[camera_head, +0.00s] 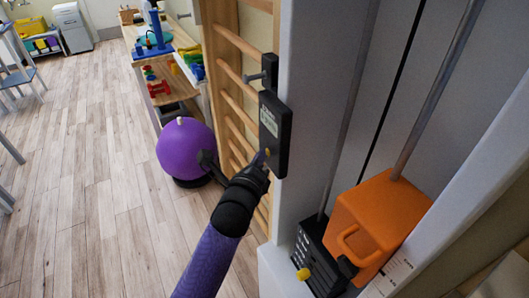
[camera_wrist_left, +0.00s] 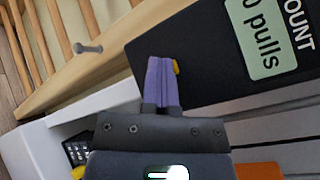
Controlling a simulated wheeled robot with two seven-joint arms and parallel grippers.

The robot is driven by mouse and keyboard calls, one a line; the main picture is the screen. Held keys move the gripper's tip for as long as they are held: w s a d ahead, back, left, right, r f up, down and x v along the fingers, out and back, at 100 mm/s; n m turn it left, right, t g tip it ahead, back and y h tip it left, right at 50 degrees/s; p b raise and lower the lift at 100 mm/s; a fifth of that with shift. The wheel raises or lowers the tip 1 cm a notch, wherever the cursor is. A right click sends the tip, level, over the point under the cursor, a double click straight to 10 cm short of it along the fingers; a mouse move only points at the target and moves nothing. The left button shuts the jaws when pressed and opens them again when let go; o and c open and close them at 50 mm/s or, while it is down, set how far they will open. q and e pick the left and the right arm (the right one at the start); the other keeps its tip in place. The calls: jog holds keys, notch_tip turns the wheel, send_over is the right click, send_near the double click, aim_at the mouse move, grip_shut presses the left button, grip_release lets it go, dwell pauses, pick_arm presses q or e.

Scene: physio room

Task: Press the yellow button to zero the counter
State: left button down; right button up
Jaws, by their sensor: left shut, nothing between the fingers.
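The black counter box (camera_head: 275,128) is fixed on the side of the grey machine frame. In the wrist view its face (camera_wrist_left: 215,60) has a pale green display (camera_wrist_left: 262,40) with "0 pulls" visible; the picture's top edge cuts off part of the box. The yellow button (camera_head: 267,152) is low on the box. In the wrist view only a sliver of the button (camera_wrist_left: 176,67) shows beside my purple fingertips. My left gripper (camera_head: 262,160) is shut and empty, its tips at the button; I cannot tell whether they touch it. My right gripper is out of view.
Wooden wall bars (camera_head: 232,75) stand just left of the box. An orange container (camera_head: 375,220) and a black weight stack (camera_head: 315,250) are inside the machine frame. A purple ball (camera_head: 185,148) and a wooden shelf (camera_head: 172,85) stand behind. The floor at left is mostly clear.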

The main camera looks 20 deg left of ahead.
pick_arm(q)
jog(key=shift+s+a+p, duration=0.55)
jog(key=shift+s, duration=0.1)
jog(key=s+a+p, duration=0.1)
jog(key=s, duration=0.1)
jog(key=s+a+p, duration=0.1)
jog(key=a, duration=0.1)
jog(key=shift+s+a, duration=0.15)
jog(key=shift+s, duration=0.2)
dwell(0.5)
